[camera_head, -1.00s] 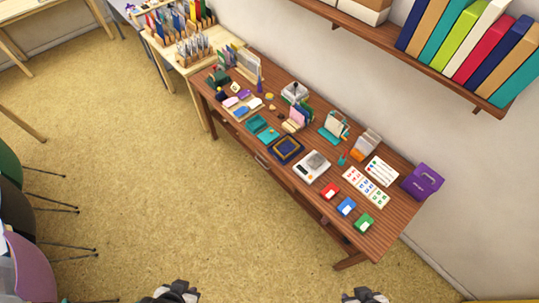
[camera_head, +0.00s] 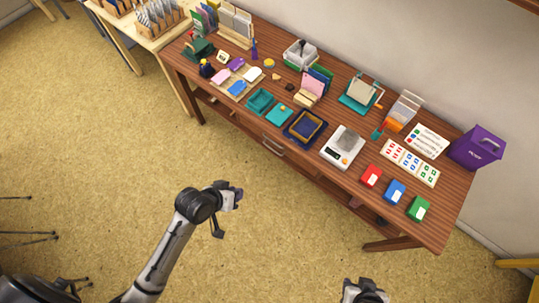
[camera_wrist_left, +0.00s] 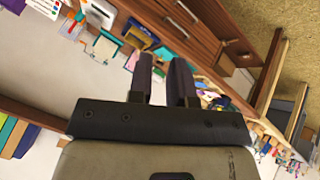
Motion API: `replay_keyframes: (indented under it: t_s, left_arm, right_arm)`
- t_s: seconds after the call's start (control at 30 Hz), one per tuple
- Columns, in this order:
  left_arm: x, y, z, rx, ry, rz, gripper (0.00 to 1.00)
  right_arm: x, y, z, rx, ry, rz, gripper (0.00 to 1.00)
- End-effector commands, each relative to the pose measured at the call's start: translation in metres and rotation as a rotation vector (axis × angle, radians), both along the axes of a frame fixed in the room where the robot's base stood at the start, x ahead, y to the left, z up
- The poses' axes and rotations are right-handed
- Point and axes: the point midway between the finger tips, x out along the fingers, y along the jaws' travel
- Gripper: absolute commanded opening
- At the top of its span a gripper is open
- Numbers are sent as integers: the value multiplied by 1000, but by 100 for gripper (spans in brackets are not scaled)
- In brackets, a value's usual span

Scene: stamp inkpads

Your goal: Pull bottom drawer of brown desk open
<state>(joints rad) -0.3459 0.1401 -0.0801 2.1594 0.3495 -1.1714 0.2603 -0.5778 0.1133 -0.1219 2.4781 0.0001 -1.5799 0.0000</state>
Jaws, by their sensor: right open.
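The brown desk (camera_head: 330,185) stands diagonally across the head view. A silvery handle (camera_head: 272,146) shows on its front edge, near the middle. Lower drawer fronts are mostly hidden under the top from this angle. My left gripper (camera_head: 229,208) is over the floor in front of the desk, apart from it, with nothing held. In the left wrist view, the two dark fingers (camera_wrist_left: 161,80) of this gripper are apart, with brown drawer fronts (camera_wrist_left: 205,48) beyond them; which is the bottom one I cannot tell. My right gripper (camera_head: 364,290) is at the bottom edge, partly cut off, open and empty.
The desktop holds a scale (camera_head: 342,147), a dark blue inkpad tray (camera_head: 304,129), red, blue and green pads (camera_head: 395,190), and a purple box (camera_head: 478,149). A pale table (camera_head: 150,38) adjoins at the far left. Carpet in front of the desk is clear.

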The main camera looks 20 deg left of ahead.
Motion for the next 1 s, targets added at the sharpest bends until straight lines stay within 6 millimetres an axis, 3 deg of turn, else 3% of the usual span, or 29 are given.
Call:
replay_keyframes:
  t_s: [0.03, 0.5, 0.8, 1.0]
  left_arm:
    - [12, 0, -40, -39, -15, 24, 19]
    - [117, 11, -203, -465, -144, 294, 19]
    - [178, 34, -288, -745, -213, 486, 19]
    - [206, 50, -325, -887, -244, 588, 19]
  right_arm:
    - [0, -1, -39, -4, -1, 1, 43]
    - [-1, -4, -211, -14, 1, 5, 43]
    - [-1, -1, -313, -5, 2, 1, 43]
    - [-1, 0, -359, -2, 2, -2, 43]
